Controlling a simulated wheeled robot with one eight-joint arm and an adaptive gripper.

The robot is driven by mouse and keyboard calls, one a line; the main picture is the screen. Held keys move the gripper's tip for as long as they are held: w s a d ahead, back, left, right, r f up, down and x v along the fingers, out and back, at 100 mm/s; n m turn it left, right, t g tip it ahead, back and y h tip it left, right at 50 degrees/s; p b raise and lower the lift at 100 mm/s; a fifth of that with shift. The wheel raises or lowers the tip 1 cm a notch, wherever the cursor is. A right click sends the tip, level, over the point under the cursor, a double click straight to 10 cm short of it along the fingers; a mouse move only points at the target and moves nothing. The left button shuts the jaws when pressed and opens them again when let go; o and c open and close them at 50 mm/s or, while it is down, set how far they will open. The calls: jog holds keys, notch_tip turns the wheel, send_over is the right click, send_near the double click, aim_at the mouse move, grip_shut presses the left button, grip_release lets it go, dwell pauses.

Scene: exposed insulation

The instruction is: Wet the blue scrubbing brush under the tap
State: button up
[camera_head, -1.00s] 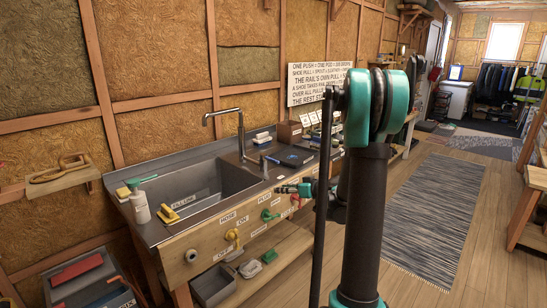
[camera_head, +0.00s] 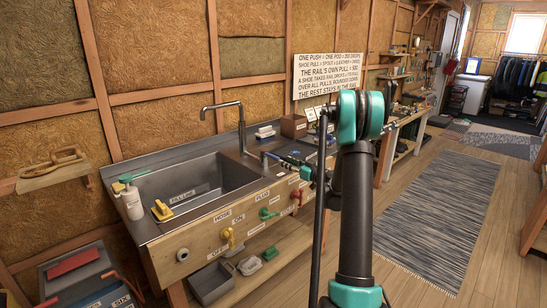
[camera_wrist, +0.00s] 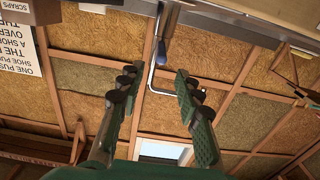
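The tap (camera_head: 240,105) is a tall grey spout bent over the sink (camera_head: 190,190); no water shows from it. A small white-and-blue block (camera_head: 265,133) lies on the counter behind the tap; I cannot tell if it is the blue scrubbing brush. In the wrist view this blue end (camera_wrist: 162,52) shows beyond my fingertips, beside the tap (camera_wrist: 151,80). My gripper (camera_wrist: 158,78) is open, with nothing seen held. In the head view my gripper (camera_head: 272,156) points left over the counter.
A yellow piece (camera_head: 162,210) sits on the sink's front rim, near a white bottle (camera_head: 132,203). Coloured knobs, including a green one (camera_head: 268,214), stick out of the counter front. A brown box (camera_head: 293,126) stands at the back. The floor by the striped rug (camera_head: 440,215) is clear.

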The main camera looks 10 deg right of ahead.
send_near(266, 152)
jog(key=x, duration=0.5)
jog(key=shift+d+f, duration=0.1)
grip_shut()
dwell(0.3)
